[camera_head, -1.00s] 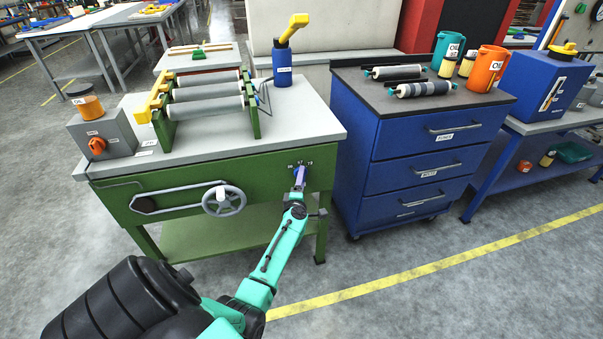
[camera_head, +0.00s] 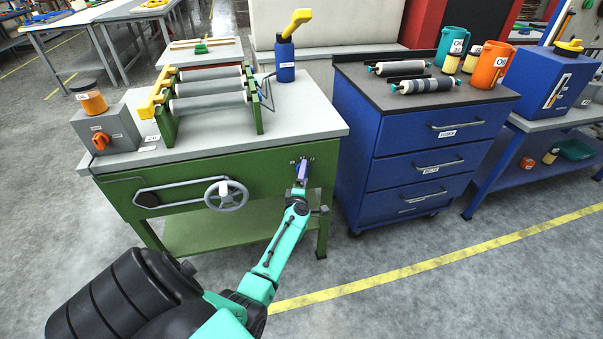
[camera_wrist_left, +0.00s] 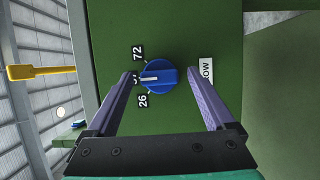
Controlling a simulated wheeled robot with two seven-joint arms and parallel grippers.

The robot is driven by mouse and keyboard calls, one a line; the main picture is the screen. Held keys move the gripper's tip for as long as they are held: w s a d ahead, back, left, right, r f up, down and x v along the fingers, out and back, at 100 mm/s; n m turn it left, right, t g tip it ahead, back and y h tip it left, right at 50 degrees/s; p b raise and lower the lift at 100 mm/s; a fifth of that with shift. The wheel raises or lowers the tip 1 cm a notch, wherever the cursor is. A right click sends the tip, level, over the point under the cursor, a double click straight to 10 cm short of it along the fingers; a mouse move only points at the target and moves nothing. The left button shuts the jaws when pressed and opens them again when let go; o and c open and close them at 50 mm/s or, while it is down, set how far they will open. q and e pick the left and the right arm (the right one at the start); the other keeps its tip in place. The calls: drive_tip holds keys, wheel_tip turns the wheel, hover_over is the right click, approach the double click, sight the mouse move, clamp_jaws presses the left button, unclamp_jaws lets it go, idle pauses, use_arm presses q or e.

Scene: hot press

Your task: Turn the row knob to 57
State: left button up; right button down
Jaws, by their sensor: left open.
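The row knob (camera_wrist_left: 159,77) is round and blue with a white pointer mark, on the green front panel of the press table (camera_head: 245,172). In the left wrist view its mark points left, toward a middle label partly covered by a finger. The label 72 (camera_wrist_left: 138,54) is above that and 26 (camera_wrist_left: 143,100) below. A label ending in "OW" (camera_wrist_left: 206,72) is partly hidden by the other finger. My left gripper (camera_wrist_left: 164,82) is open, its purple fingers on either side of the knob with visible gaps. In the head view, my left gripper (camera_head: 302,172) largely covers the knob. My right gripper is not in view.
A handwheel (camera_head: 226,195) sits left on the same panel. Rollers (camera_head: 208,90) and a blue bottle (camera_head: 286,62) stand on the table top. A blue drawer cabinet (camera_head: 415,150) stands close on the right. The floor in front is clear.

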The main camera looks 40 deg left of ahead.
use_arm(q)
drive_tip(key=p+v, duration=0.1)
drive_tip(key=v, duration=1.3)
drive_tip(key=shift+s, duration=0.1)
